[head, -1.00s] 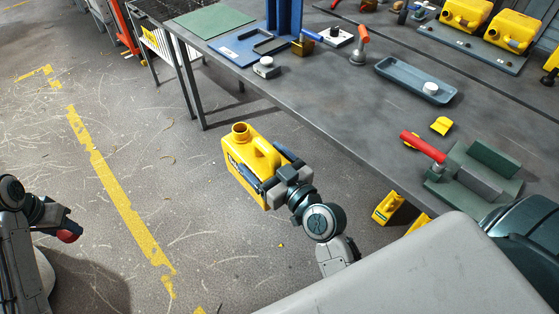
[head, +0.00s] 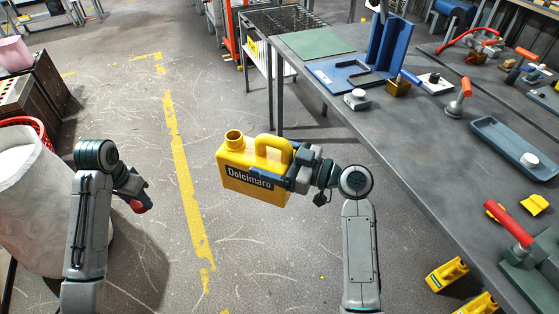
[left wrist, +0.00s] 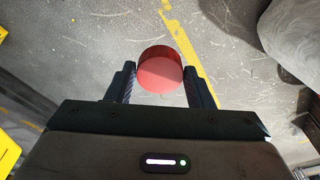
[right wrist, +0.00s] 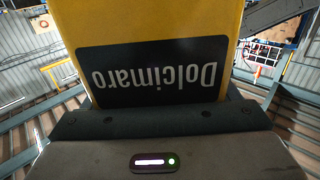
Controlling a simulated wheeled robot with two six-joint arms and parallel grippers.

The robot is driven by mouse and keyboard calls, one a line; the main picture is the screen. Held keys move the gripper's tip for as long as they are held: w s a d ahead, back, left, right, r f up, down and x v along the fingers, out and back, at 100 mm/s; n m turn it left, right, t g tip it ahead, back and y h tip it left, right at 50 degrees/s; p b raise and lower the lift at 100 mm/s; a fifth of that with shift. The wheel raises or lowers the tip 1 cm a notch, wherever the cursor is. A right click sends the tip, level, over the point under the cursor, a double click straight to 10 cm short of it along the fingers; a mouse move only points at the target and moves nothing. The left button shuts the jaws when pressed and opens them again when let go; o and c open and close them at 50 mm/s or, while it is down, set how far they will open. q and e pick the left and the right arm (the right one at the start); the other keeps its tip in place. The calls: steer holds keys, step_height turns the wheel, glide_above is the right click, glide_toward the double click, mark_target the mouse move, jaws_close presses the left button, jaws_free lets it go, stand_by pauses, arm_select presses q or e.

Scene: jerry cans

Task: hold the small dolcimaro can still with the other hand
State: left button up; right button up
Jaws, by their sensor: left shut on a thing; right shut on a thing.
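The yellow Dolcimaro can (head: 240,160) is held upright in the air by my right gripper (head: 284,176), which is shut on its right side. The can's round mouth is open at the top left, and its dark label faces me. The can and label also fill the right wrist view (right wrist: 160,30). My left gripper (head: 138,196) is to the left, apart from the can, and is shut on a red round cap (head: 141,206). The red cap shows between the fingers in the left wrist view (left wrist: 160,72).
The workbench (head: 400,135) stands at the right with a blue fixture (head: 388,45), a grey-blue tray (head: 510,145) and a red-handled tool (head: 508,222). Small yellow cans (head: 446,274) stand below it. A white bin (head: 35,200) is at the far left. Floor between is clear.

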steer(key=d+f+m+t+h, duration=0.2)
steer(key=f+t, duration=0.1)
steer(key=shift+d+f+m, duration=0.2)
steer(key=shift+d+m, duration=0.05)
steer(key=shift+m, duration=0.05)
steer(key=s+d+f+m+t+h, duration=0.1)
steer(key=s+d+m+t+h, duration=0.2)
steer(key=s+d+m+h, duration=0.2)
steer(key=s+d+f+m+t+h, duration=0.1)
steer(key=s+d+m+t+h, duration=0.2)
steer(key=d+h, duration=0.6)
steer(key=shift+s+d+f+m+t, duration=0.25)
steer(key=shift+s+d+m+t, duration=0.15)
steer(key=shift+s+d+m, duration=0.55)
steer(key=shift+w, duration=0.15)
